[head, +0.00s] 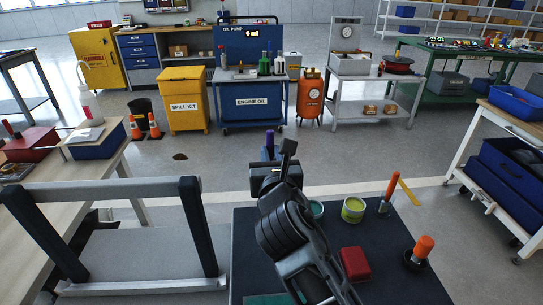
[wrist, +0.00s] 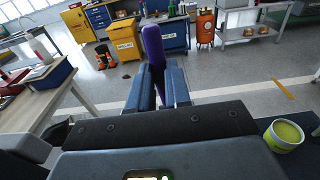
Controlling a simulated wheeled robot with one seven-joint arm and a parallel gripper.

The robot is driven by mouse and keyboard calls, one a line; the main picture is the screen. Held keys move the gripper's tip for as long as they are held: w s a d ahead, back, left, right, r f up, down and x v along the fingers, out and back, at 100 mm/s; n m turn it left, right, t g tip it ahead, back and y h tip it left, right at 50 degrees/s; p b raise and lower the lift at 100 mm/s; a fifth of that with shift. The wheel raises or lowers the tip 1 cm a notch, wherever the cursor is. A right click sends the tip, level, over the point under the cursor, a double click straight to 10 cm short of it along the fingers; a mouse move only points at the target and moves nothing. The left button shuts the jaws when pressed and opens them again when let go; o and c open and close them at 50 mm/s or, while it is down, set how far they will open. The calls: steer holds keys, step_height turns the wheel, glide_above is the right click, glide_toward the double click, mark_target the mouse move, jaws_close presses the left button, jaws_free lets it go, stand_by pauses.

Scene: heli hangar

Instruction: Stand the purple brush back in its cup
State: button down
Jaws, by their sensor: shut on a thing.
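My gripper (head: 272,163) is shut on the purple brush (head: 269,142), raised above the far edge of the dark bench top. In the wrist view the purple brush (wrist: 153,50) stands roughly upright between the two fingers (wrist: 158,90), its lower part hidden by them. A teal round cup (head: 316,209) stands on the bench just right of my arm, partly hidden by it. A yellow-green cup (head: 353,209) stands to its right and also shows in the wrist view (wrist: 284,135). I cannot tell which cup belongs to the brush.
The dark bench top (head: 400,285) also holds a red block (head: 355,263), an orange-handled tool (head: 389,190) and another orange-handled thing (head: 422,250) in a dark round base. A frame with dark posts (head: 205,228) stands left. Open floor lies beyond the bench.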

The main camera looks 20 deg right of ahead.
step_height(320, 180, down, 12)
steer(key=b, duration=1)
steer(key=shift+r, duration=0.25)
stand_by(0.3)
steer(key=c, duration=1)
jaws_free()
steer(key=v, duration=0.8)
steer(key=shift+d, duration=0.1)
